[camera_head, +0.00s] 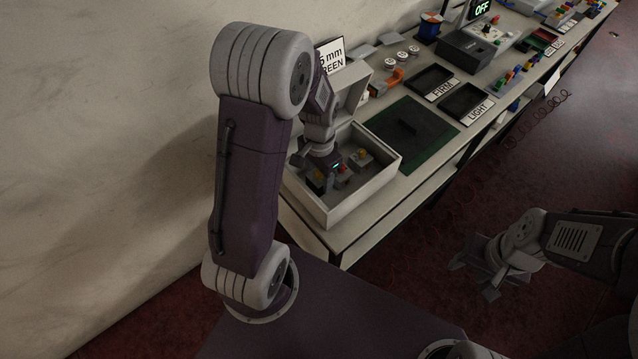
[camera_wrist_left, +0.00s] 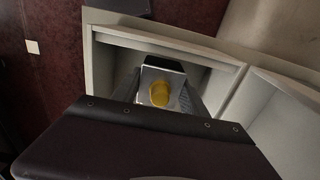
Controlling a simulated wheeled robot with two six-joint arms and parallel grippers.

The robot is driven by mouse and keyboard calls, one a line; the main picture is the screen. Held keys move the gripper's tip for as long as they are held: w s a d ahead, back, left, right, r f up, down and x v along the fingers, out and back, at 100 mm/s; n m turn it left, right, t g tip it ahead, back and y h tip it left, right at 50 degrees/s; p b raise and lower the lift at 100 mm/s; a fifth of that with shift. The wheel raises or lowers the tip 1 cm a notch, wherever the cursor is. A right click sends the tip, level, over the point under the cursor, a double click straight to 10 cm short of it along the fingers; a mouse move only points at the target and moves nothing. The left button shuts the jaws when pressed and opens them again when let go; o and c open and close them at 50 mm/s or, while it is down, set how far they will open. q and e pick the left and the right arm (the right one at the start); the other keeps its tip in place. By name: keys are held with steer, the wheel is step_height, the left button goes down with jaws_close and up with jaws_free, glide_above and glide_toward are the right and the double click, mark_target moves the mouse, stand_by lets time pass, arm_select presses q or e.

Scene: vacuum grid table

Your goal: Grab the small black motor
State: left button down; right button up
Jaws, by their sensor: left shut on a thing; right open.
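My left gripper (camera_head: 326,172) reaches down into the open white bin (camera_head: 352,206) at the table's near end. It is shut on a small motor with a yellow top. In the left wrist view the yellow top (camera_wrist_left: 160,93) shows between the fingers, with a grey face and a black edge around it. The fingers hide much of the body, so I cannot tell its full colour. Another grey block with a yellow top (camera_head: 361,156) stands in the bin to the right. A small red piece (camera_head: 343,171) shows beside my gripper. My right gripper (camera_head: 487,272) is open and empty over the floor.
The bin's walls rise around my left gripper. A white sign (camera_head: 331,55) stands behind it. A dark green mat (camera_head: 412,131) lies to the right, then black trays labelled FIRM (camera_head: 432,80) and LIGHT (camera_head: 466,101). A machine (camera_head: 470,46) and coloured parts stand farther back.

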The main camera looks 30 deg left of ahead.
arm_select(q)
step_height(320, 180, up, 7)
steer(key=s+d+b, duration=0.1)
steer(key=s+d, duration=0.2)
steer(key=d, duration=0.6)
steer(key=s+d+b, duration=0.1)
steer(key=s+d, duration=0.3)
steer(key=d, duration=0.5)
steer(key=shift+s+f, duration=0.2)
steer(key=shift+f, duration=0.05)
